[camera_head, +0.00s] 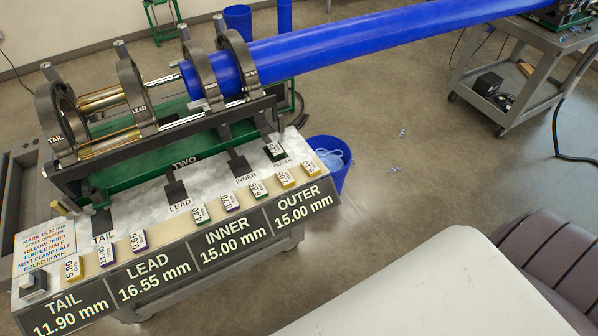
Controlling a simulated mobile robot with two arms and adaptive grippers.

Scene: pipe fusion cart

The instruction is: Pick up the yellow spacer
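Several small labelled spacers lie in a row along the front of the cart's metal top. One yellow spacer, reading about 5.80 (73,268), is at the left end, above the TAIL sign. Two more yellow spacers are near the right end: one by the INNER and OUTER signs (286,179) and one at the far right of the row (310,169). A green-edged spacer (273,151) sits further back by the OUTER label. Neither of my grippers is in view.
The clamp frame (130,98) stands behind the row, with a long blue pipe (350,42) running to the upper right. A blue bin (330,160) stands right of the cart. A grey trolley (520,80) is at upper right. Open floor lies between.

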